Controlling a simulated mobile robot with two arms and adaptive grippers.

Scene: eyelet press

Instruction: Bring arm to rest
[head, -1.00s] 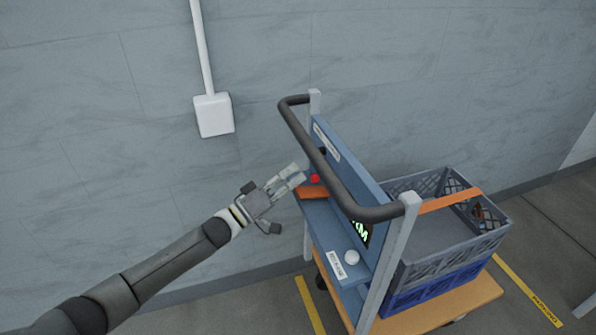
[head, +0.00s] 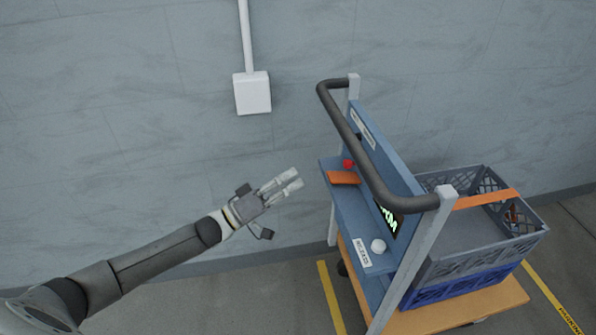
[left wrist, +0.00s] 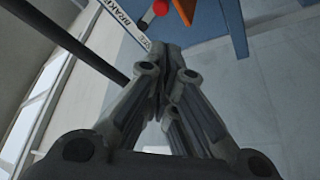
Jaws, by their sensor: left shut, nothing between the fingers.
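My left arm comes in from the left in the head view. Its gripper (head: 290,181) is in free air to the left of the cart's blue panel, apart from it. In the left wrist view its fingers (left wrist: 172,50) are closed together with nothing between them. The blue panel's shelf (head: 351,208) carries a red knob (head: 348,164), an orange piece (head: 343,178) and a white round knob (head: 378,246). The red knob also shows at the top of the left wrist view (left wrist: 160,7), beside a label reading "BRAKE". My right gripper is not in view.
The cart has a dark handlebar (head: 352,139) and a wooden deck (head: 463,304). A grey crate (head: 440,267) with an orange strap sits on a blue one (head: 450,287). A white wall box (head: 252,93) hangs behind. The air left of the cart is clear.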

